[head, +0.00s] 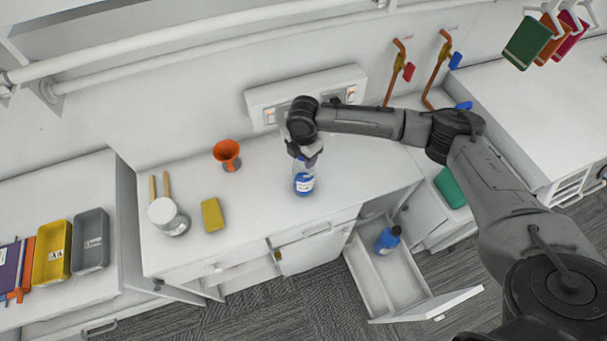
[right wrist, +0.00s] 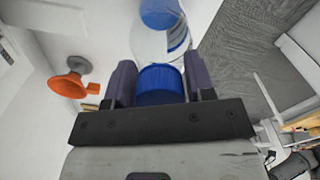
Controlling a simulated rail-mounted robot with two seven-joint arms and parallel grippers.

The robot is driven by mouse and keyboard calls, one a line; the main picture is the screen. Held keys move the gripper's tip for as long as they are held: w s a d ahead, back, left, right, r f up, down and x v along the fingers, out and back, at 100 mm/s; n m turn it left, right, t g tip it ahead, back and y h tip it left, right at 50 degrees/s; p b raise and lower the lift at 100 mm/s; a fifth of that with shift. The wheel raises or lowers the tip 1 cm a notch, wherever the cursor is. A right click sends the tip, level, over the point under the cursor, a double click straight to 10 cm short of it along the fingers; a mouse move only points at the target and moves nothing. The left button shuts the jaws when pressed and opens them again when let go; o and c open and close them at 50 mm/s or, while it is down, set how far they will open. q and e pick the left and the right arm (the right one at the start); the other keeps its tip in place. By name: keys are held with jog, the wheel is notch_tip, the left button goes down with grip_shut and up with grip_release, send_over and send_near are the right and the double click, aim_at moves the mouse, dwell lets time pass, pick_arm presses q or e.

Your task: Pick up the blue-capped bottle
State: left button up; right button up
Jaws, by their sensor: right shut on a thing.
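The blue-capped bottle (head: 304,183) is clear with blue in its lower part and a white label. It is upright at the counter's front middle in the head view; I cannot tell whether its base touches the counter. My right gripper (head: 304,160) comes down on its top and is shut on it. In the right wrist view the blue cap (right wrist: 160,85) sits between the two fingers of the right gripper (right wrist: 160,82), with the clear body beyond. The fingers hide the cap in the head view. My left gripper is not in view.
An orange funnel (head: 227,153), a yellow sponge-like block (head: 212,215) and a white-lidded pot (head: 168,216) stand left on the white counter (head: 265,200). A dark blue bottle (head: 388,239) stands in the open drawer (head: 405,275) below. A wall panel (head: 345,82) is behind.

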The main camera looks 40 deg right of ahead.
jog(key=c, duration=0.3)
jog(key=shift+r, duration=0.15)
jog(key=shift+c, duration=0.2)
